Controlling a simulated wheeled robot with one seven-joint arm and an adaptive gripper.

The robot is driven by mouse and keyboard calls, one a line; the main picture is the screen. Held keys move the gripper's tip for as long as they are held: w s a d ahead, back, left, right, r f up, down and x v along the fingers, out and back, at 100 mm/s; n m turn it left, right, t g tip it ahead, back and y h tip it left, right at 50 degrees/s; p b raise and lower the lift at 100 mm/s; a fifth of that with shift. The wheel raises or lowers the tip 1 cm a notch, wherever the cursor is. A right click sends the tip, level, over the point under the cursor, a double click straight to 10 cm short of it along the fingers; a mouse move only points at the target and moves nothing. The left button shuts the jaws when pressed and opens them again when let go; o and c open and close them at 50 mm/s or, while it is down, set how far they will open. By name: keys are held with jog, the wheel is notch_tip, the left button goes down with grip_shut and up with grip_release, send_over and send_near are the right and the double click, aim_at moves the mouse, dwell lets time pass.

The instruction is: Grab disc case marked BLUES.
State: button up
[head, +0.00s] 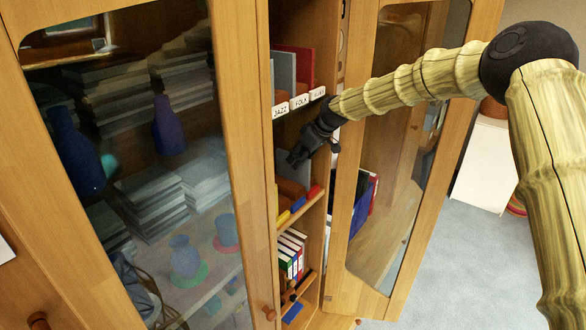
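Three white labels stand along an upper shelf edge in the open middle bay of a wooden cabinet. They read JAZZ (280,110), FOLK (300,101) and a third label (317,93), which is too small to read surely but looks like BLUES. Behind them stand a grey case (285,72) and a red case (305,66). I cannot tell for sure which case belongs to which label. My gripper (314,152) is just below the labelled shelf, in front of the bay. Its dark fingers look spread apart, with nothing seen between them.
A glass door (130,170) stands left of the bay, and another glass door (400,150) stands open on the right. Lower shelves hold yellow, blue and red pieces (298,205) and several binders (291,255). Carpet (440,265) is clear at lower right.

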aim_at(293, 169)
jog(key=shift+s+a+f+p, duration=0.1)
jog(key=shift+s+a+p, duration=0.15)
jog(key=shift+s+p, duration=0.35)
jog(key=x, duration=0.1)
jog(key=p+x, duration=0.1)
jog(key=x, duration=0.1)
jog(key=shift+w+f+p, duration=0.3)
jog(key=shift+w+f, duration=0.05)
jog(key=shift+w, duration=0.2)
jog(key=shift+s+d+r, duration=0.1)
jog(key=shift+s+r, duration=0.15)
jog(key=shift+s, duration=0.1)
jog(key=shift+w+f, duration=0.2)
jog(key=shift+f, duration=0.05)
grip_shut()
jog(key=shift+s+r, duration=0.1)
jog(key=shift+r, duration=0.05)
